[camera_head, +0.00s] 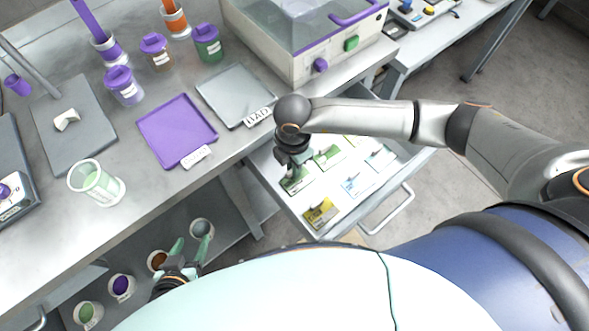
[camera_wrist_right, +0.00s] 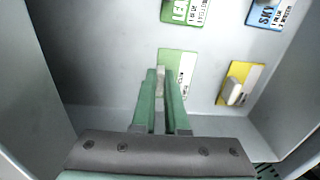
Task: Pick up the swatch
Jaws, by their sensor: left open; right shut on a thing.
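Several coloured swatches lie in the open drawer (camera_head: 378,212). My right gripper (camera_head: 290,172) reaches down into the drawer at a green swatch (camera_head: 299,184). In the right wrist view my gripper (camera_wrist_right: 160,74) is shut on a pale tab on this green swatch (camera_wrist_right: 178,57), which appears still flat at the drawer floor. A yellow swatch (camera_wrist_right: 238,80) with a pale tab lies to its right. Another green swatch (camera_wrist_right: 185,10) and a blue swatch (camera_wrist_right: 266,12) lie beyond. My left gripper (camera_head: 190,246) is open and empty, low near the shelf cups.
On the table stand a purple tray (camera_head: 175,130), a grey tray (camera_head: 232,92) with a label, several lidded jars and a clear-topped box (camera_head: 300,40). Several cups (camera_head: 121,287) sit on the lower shelf. The drawer walls surround my right gripper closely.

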